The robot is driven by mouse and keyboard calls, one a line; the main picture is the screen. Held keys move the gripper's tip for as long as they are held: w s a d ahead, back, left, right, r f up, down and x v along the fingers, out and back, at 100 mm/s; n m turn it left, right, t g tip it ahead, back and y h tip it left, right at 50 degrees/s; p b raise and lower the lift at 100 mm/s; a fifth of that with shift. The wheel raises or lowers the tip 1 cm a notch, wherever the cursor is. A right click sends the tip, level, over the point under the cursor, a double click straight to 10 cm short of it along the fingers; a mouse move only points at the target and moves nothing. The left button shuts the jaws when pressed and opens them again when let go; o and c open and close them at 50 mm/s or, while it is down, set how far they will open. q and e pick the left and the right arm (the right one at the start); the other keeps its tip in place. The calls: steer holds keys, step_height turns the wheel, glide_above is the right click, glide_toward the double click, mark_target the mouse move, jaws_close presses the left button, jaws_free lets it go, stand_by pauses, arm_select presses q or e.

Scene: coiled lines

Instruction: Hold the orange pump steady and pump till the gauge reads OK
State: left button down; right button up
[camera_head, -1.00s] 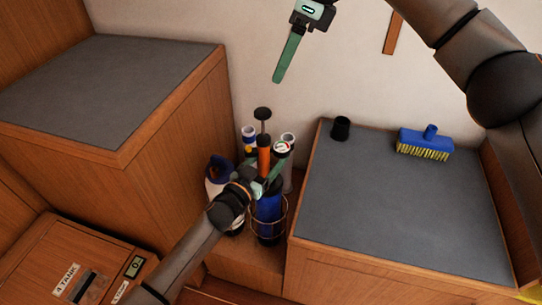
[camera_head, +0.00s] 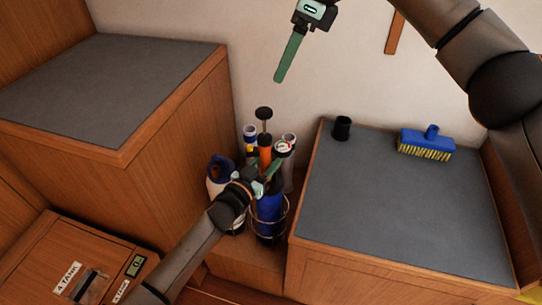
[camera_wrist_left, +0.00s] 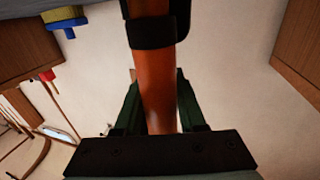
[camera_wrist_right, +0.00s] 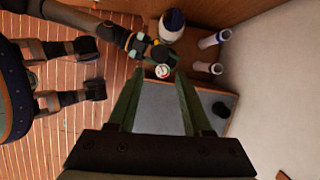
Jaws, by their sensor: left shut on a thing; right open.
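The orange pump (camera_head: 264,142) stands upright among bottles in the gap between two grey-topped lockers. Its black T-handle (camera_head: 264,113) is raised on a thin rod. A small round white gauge (camera_head: 283,147) sits beside the pump; its reading is too small to tell. My left gripper (camera_head: 268,172) is shut on the pump; the left wrist view shows the orange barrel (camera_wrist_left: 157,95) between its fingers, below a black collar. My right gripper (camera_head: 282,74) is open and empty, up and to the right of the handle. The gauge also shows in the right wrist view (camera_wrist_right: 162,71).
A blue bottle (camera_head: 268,215) in a wire ring and a white jug with a blue top (camera_head: 216,180) crowd the pump. A black cup (camera_head: 342,128) and a blue brush (camera_head: 427,143) sit on the right locker top (camera_head: 390,210), which is otherwise clear.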

steer(key=shift+c, duration=1.4)
steer(key=n, duration=0.3)
steer(key=shift+a+t+h, duration=0.3)
steer(key=c, duration=0.3)
steer(key=shift+a+f+n, duration=0.1)
steer(key=shift+a+n, duration=0.05)
steer(key=shift+n, duration=0.75)
steer(key=shift+c, duration=0.8)
steer(key=n, duration=0.3)
steer(key=n+h, duration=0.1)
steer(key=shift+a+t, duration=0.35)
steer(key=shift+t, duration=0.05)
jaws_close()
steer(key=shift+w+a+f+n+t+h, duration=0.1)
steer(key=shift+a+f+n+t+h, duration=0.25)
steer(key=shift+f+n, duration=1.4)
steer(key=shift+a+f+n+t+h, duration=0.1)
steer(key=shift+a+f+n+t, duration=0.35)
steer(key=shift+n, duration=2.55)
steer(key=shift+w+a+f+n+t+h, duration=0.1)
steer(key=shift+a+f+n+t+h, duration=0.25)
steer(key=shift+f+n, duration=1.4)
steer(key=shift+r+n, duration=0.6)
steer(key=shift+r, duration=0.05)
